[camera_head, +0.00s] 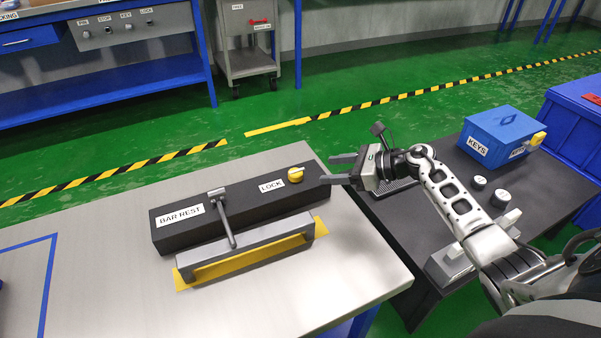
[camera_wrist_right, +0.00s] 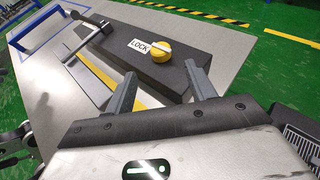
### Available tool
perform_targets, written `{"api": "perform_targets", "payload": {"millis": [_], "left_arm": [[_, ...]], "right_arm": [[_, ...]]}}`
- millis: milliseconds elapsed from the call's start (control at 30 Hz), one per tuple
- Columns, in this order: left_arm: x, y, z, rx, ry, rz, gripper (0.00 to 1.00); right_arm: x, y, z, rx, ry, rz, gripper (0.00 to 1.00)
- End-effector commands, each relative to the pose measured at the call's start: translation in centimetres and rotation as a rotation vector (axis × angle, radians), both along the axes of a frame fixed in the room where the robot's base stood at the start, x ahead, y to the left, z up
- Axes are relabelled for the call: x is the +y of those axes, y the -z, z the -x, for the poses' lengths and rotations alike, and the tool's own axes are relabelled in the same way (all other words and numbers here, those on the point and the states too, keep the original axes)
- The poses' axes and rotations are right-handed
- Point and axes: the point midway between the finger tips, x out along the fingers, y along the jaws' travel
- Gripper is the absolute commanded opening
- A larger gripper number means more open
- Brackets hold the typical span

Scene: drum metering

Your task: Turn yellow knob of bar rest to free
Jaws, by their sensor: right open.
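The bar rest (camera_head: 180,232) is a long dark block on the grey table, with a white BAR REST label at its left. Its yellow knob (camera_head: 295,175) sits on top near the right end, beside a white LOCK label (camera_head: 271,186). The knob also shows in the right wrist view (camera_wrist_right: 161,51), beyond the fingertips. My right gripper (camera_head: 340,169) is open and empty, just right of the knob and apart from it. In the right wrist view its two fingers (camera_wrist_right: 162,85) point toward the knob. My left gripper is not in view.
A grey bar (camera_head: 245,246) with a lever (camera_head: 225,220) stands over a yellow strip in front of the block. A blue KEYS box (camera_head: 502,135) and several small items are on the dark table at right. The grey table's front is clear.

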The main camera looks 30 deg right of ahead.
Motion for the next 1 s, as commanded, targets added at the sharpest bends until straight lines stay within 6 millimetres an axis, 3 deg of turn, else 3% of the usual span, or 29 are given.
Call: {"api": "perform_targets", "payload": {"millis": [200,400,867,1000], "left_arm": [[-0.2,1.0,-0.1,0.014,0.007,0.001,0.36],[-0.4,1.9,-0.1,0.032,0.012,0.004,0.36],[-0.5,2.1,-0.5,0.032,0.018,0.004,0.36],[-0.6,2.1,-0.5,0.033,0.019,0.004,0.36]], "right_arm": [[3.1,1.9,-3.4,-0.001,-0.001,-0.005,0.55],[4.9,3.1,-5.5,0.000,0.001,-0.003,0.55],[5.8,3.6,-6.4,0.000,0.000,0.000,0.55],[5.8,3.6,-6.4,0.000,0.000,0.000,0.22]]}}
